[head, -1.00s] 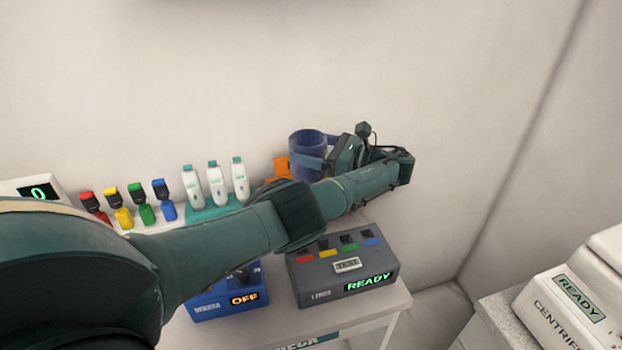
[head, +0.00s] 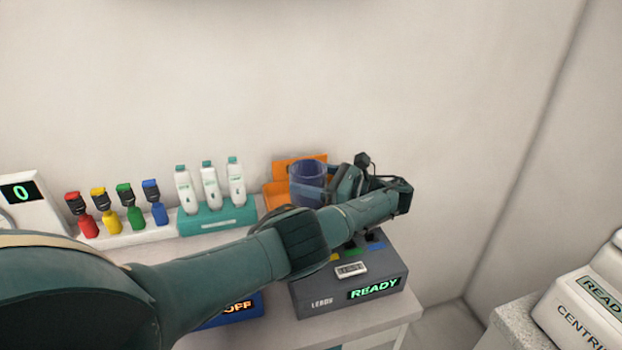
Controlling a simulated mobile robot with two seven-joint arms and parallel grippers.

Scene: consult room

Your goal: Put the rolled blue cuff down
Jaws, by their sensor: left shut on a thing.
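The rolled blue cuff (head: 308,171) is a dark blue open cylinder, upright, at the back of the table in the head view. My left gripper (head: 328,185) is shut on its right side. Behind and to the left of the cuff is an orange holder (head: 281,190), partly hidden by the cuff and my arm. I cannot tell whether the cuff touches the holder or the table. My left forearm hides the table below the cuff. My right gripper is not in view.
A teal rack (head: 216,222) with white bottles and a white rack (head: 140,236) with coloured bottles stand left. A grey box reading READY (head: 350,290) and a blue box (head: 235,312) are in front, partly under my arm. A centrifuge (head: 585,310) stands right.

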